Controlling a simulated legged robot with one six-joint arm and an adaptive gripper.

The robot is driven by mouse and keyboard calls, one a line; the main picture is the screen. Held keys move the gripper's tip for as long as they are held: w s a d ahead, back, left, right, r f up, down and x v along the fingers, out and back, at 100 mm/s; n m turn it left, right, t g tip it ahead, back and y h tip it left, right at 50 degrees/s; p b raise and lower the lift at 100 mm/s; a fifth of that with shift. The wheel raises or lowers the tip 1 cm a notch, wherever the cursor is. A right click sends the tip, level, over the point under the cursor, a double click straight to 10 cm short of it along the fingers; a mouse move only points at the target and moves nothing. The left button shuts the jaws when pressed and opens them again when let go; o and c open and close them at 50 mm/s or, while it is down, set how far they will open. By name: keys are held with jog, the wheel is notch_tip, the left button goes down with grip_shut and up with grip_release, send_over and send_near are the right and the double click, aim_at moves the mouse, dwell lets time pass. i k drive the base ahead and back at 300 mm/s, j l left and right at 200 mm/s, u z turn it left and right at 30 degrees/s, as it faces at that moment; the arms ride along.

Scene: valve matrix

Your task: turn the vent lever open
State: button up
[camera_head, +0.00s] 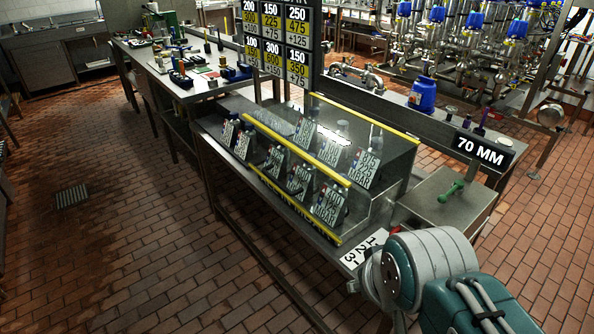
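A green lever handle (452,190) sits on top of a grey metal box at the right, below a black sign reading 70 MM (483,150). No label in the picture names it as the vent lever, and I cannot tell whether it stands open or closed. My arm, in grey and dark green, fills the lower right corner, nearer to the camera than the box. My gripper does not show; its fingers are hidden behind the arm or out of frame.
A clear case with yellow edges (365,118) holds several number plates left of the box. A blue container (423,95) and small upright handles stand on the bench behind. A pressure board (276,35) rises behind the case. Brick floor (110,240) is free at left.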

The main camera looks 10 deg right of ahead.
aim_at(459, 184)
jog(key=k+j, duration=0.1)
jog(key=j, duration=0.3)
jog(key=k+j, duration=0.1)
jog(key=j, duration=0.3)
jog(key=k+j, duration=0.15)
jog(key=j, duration=0.25)
jog(key=z, duration=1.45)
jog(key=i+l+u, duration=0.1)
jog(key=i, duration=0.45)
jog(key=i+l, duration=0.25)
jog(key=i, duration=0.25)
jog(key=j+u, duration=0.05)
